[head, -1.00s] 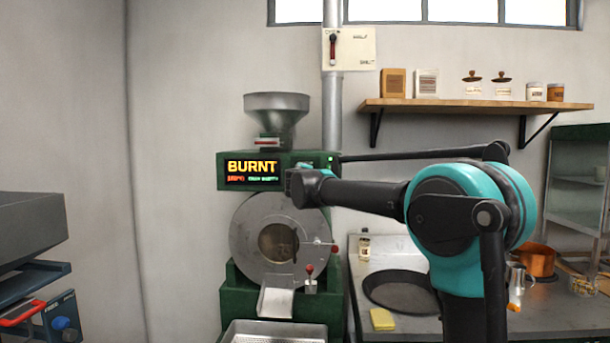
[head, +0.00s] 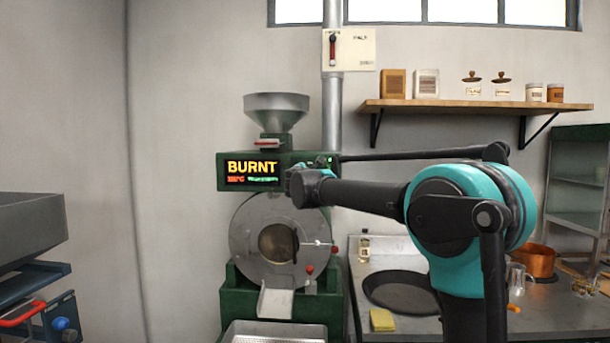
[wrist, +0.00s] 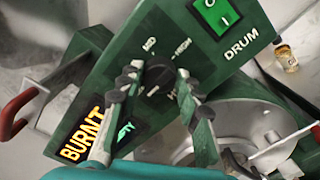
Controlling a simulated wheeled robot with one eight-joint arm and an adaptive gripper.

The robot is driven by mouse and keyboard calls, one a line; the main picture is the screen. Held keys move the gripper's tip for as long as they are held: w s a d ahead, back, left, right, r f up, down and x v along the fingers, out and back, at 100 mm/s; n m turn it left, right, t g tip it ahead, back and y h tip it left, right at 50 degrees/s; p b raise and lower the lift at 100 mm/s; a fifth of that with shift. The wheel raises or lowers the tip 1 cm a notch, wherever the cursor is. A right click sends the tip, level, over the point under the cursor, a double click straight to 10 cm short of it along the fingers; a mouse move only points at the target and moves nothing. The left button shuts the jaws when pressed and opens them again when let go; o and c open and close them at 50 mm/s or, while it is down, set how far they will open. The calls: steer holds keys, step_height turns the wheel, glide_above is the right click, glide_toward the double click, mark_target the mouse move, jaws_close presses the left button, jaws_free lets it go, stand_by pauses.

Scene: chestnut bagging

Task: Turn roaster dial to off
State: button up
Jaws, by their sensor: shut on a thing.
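The green roaster (head: 232,300) stands against the wall, with a round steel drum front. Its display (head: 252,172) reads BURNT. In the wrist view the black dial (wrist: 158,82) sits on the green panel, with MID and HIGH printed above it. My gripper (wrist: 158,86) has its two fingers on either side of the dial, shut on it. The fingers cover some of the labels, and I cannot tell which setting the dial points to. In the head view my gripper (head: 298,184) is at the panel beside the display, and the dial is hidden behind it.
A green drum switch (wrist: 216,14) sits above right of the dial. A red-knobbed lever (head: 309,270) is on the drum front, below my gripper. A steel hopper (head: 276,108) tops the roaster. A counter with a dark pan (head: 400,292) is at right.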

stand_by(0.3)
steer(key=o, duration=1.2)
steer(key=shift+c, duration=0.2)
steer(key=s, duration=1.2)
steer(key=shift+f, duration=0.1)
